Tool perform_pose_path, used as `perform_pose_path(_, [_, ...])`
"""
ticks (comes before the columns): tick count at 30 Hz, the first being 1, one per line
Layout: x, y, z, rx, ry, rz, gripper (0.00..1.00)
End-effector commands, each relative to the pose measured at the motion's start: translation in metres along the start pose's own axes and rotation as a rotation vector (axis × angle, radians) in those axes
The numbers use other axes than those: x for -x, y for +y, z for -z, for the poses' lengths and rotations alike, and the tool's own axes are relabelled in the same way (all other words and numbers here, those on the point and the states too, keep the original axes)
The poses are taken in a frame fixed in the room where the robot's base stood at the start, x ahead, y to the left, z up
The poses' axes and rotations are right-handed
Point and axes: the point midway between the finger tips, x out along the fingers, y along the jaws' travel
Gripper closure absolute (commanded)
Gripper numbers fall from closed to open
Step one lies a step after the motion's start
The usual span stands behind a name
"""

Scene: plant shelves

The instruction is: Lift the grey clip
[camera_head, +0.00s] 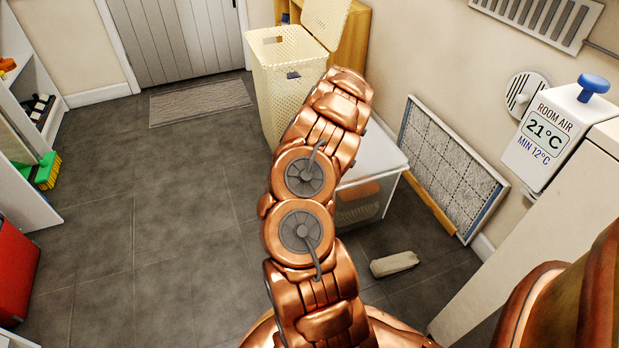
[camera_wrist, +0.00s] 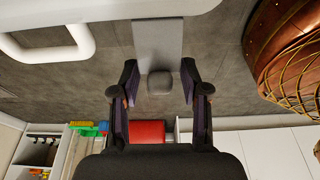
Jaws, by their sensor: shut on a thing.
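The grey clip (camera_wrist: 157,40) shows in the wrist view as a flat grey plate with a rounded darker block below it. It lies between the two dark fingers of my gripper (camera_wrist: 159,65), which are shut on its sides. The floor shows behind it; how far it is from any surface I cannot tell. In the head view my copper arm hides the gripper and the clip.
A white tube-like handle (camera_wrist: 60,52) is close at left in the wrist view. In the head view, a cream basket (camera_head: 288,85), a clear lidded box (camera_head: 385,160), a framed filter (camera_head: 450,165) and a pale block (camera_head: 394,264) surround my arm.

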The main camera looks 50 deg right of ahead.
Motion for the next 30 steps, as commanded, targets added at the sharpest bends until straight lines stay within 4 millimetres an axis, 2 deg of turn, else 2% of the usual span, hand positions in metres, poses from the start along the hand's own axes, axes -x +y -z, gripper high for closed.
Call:
perform_pose_path(6, [0.001,0.001,-0.002,-0.001,-0.004,-0.003,0.89])
perform_pose_path(7, [0.001,0.001,-0.002,-0.001,-0.004,-0.003,0.53])
perform_pose_path(14, [0.000,0.001,-0.001,0.000,-0.003,-0.002,0.29])
perform_pose_path(25, [0.001,0.001,0.000,0.001,-0.002,-0.001,0.28])
perform_pose_path(30, [0.011,0.001,-0.001,0.000,-0.002,-0.003,0.28])
